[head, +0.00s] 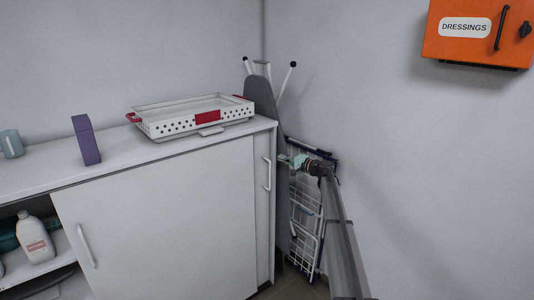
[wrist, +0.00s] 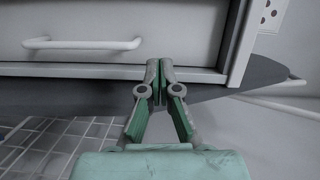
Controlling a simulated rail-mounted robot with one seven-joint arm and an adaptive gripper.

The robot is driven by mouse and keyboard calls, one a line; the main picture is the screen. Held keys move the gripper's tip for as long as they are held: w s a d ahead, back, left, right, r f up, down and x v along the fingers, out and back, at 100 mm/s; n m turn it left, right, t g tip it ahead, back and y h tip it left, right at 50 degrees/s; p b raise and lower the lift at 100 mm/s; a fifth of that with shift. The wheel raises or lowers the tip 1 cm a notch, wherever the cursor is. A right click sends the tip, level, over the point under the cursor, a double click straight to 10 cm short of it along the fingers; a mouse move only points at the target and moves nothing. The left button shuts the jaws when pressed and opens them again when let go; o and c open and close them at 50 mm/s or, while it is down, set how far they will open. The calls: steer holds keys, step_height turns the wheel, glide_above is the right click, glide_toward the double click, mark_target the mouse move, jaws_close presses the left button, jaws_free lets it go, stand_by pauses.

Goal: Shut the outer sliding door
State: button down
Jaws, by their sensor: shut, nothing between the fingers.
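The outer sliding door (head: 160,225) is a large white panel on the front of a white cabinet. Its upright handle (head: 86,245) is near its left edge. To its left the cabinet is open and a white bottle (head: 36,240) shows inside. At its right a narrow strip of another door panel with a white handle (head: 266,173) shows; a white handle (wrist: 82,43) also shows in the wrist view. My gripper (head: 296,161) is shut and empty, just right of the cabinet's right end. In the wrist view its fingertips (wrist: 160,72) are by the cabinet edge; contact is unclear.
A grey ironing board (head: 262,98) and a white wire rack (head: 303,220) crowd the right corner. An orange dressings box (head: 470,50) hangs on the wall.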

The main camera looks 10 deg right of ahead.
steer(key=shift+m, duration=0.4)
steer(key=p+x, duration=0.1)
steer(key=x, duration=0.2)
steer(key=p+x, duration=0.1)
steer(key=x, duration=0.2)
steer(key=p+x, duration=0.1)
steer(key=x, duration=0.2)
steer(key=shift+a+r, duration=0.3)
steer(key=shift+r, duration=0.05)
steer(key=a, duration=0.1)
steer(key=s+a+p, duration=0.1)
steer(key=a, duration=0.1)
steer(key=shift+s, duration=0.15)
steer(key=shift+s+a+f, duration=0.1)
steer(key=shift+s+a, duration=0.1)
steer(key=shift+a, duration=0.3)
steer(key=shift+s, duration=0.1)
